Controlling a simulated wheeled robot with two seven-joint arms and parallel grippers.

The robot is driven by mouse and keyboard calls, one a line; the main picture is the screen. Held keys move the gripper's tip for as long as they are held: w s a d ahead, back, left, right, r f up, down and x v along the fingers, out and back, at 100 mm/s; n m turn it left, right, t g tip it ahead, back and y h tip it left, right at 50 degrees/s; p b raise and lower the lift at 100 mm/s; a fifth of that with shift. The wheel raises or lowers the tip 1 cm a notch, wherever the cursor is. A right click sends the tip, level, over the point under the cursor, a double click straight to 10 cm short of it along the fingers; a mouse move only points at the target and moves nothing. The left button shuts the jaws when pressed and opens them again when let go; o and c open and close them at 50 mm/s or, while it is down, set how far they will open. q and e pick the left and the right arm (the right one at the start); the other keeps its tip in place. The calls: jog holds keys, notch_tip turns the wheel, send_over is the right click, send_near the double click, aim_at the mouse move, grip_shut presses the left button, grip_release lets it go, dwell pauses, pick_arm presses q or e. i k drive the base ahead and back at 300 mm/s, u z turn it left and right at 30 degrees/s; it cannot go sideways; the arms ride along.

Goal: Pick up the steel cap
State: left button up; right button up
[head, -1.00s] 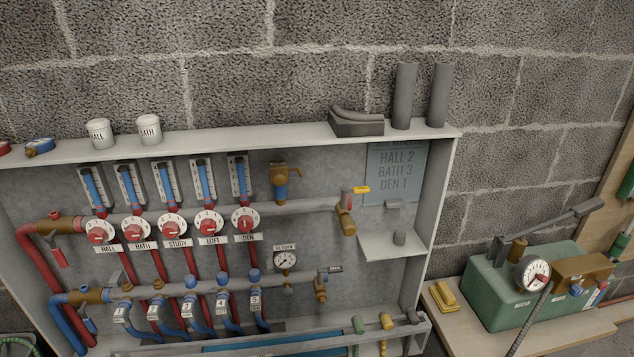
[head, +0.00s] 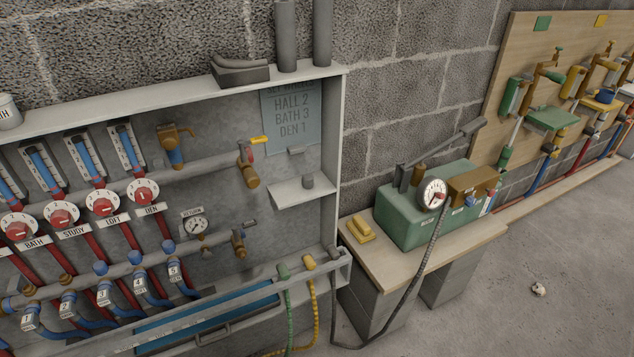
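Neither of my grippers is in view.
The manifold cabinet (head: 336,130) has red dials, pipes and valves left of the shelf. A yellow-handled valve (head: 249,160) projects nearby. A green pump box (head: 415,226) and a yellow item (head: 361,230) sit on a bench (head: 385,258). Floor at right is mostly clear.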

aim_at(307, 180)
jog(key=k, duration=1.2)
jog(key=u, duration=0.85)
jog(key=i, duration=1.05)
jog(key=z, duration=0.2)
